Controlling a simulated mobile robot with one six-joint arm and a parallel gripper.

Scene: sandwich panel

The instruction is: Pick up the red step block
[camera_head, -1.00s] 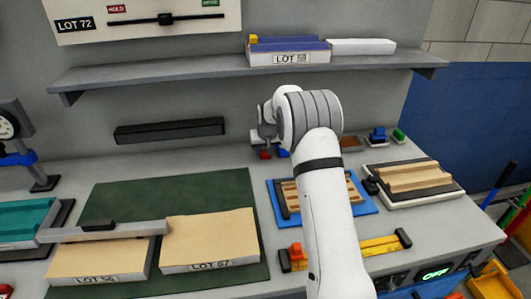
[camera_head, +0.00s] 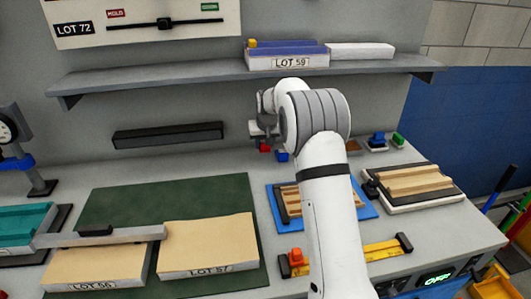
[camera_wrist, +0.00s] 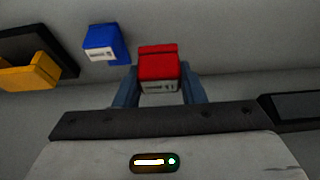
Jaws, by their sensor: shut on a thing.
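The red step block (camera_wrist: 158,62) is between the two fingers of my gripper (camera_wrist: 158,88) in the wrist view, with a white label on its near face. My gripper is shut on it. In the head view the red block (camera_head: 264,146) shows as a small red patch under my gripper (camera_head: 262,130), near the back of the bench. My own arm hides part of that area. I cannot tell for sure whether the block is clear of the bench.
A blue block (camera_wrist: 104,44) stands close to the left of the red block in the wrist view, with a yellow block (camera_wrist: 30,74) farther left. A black bar (camera_head: 168,134) is on the back wall, and a shelf (camera_head: 200,74) runs above.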

